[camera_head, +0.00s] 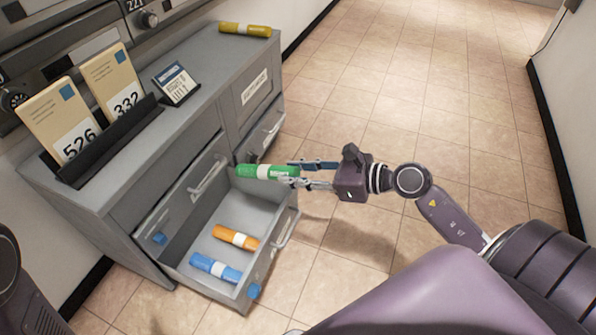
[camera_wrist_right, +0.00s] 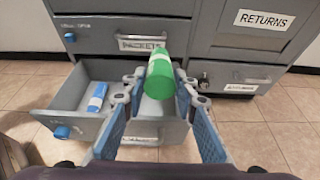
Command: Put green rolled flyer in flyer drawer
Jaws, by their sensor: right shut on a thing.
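My right gripper (camera_head: 293,174) is shut on the green rolled flyer (camera_head: 262,172), which has a pale label band. It holds the roll near one end, level with and above the far right part of the open drawer (camera_head: 248,205). In the right wrist view, the green roll (camera_wrist_right: 159,76) sticks out forward between the fingers (camera_wrist_right: 158,90), over the drawer (camera_wrist_right: 50,117). Inside the drawer lie an orange roll (camera_head: 236,237) and a blue roll (camera_head: 216,268). The blue roll also shows in the wrist view (camera_wrist_right: 97,96). My left gripper is not in view.
The grey cabinet (camera_head: 185,135) has a closed drawer labelled PACKETS (camera_wrist_right: 143,43) above the open one. On its top are a yellow roll (camera_head: 245,29), a small sign (camera_head: 176,84) and a dark rack (camera_head: 110,140) with two cards. The tiled floor on the right is clear.

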